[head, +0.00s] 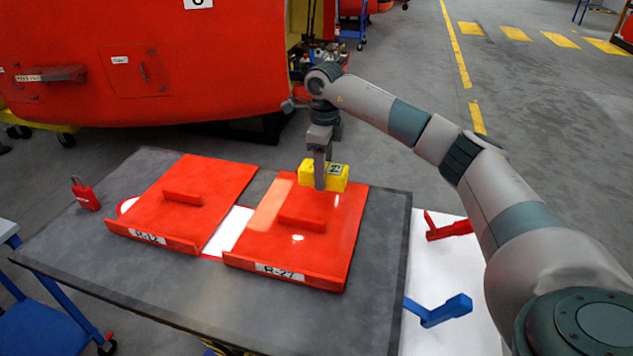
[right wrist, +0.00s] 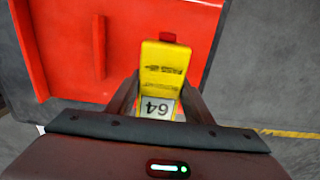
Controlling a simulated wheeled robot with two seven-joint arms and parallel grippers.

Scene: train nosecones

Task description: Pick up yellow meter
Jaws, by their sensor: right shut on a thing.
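The yellow meter (head: 337,175) is a small yellow box with a white label, at the far edge of the right red panel marked R-27 (head: 319,208). My right gripper (head: 320,180) comes down on it from above and is shut on it. In the right wrist view the meter (right wrist: 160,65) sits between the fingers of the right gripper (right wrist: 157,98), and its label reads 64. Whether the meter touches the panel or is just above it, I cannot tell. My left gripper is not in view.
A second red panel marked R-12 (head: 186,199) lies to the left on the dark table (head: 205,284). A red padlock (head: 85,194) stands at the table's left. A red handle (head: 449,226) and a blue handle (head: 438,311) lie on a white surface at right.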

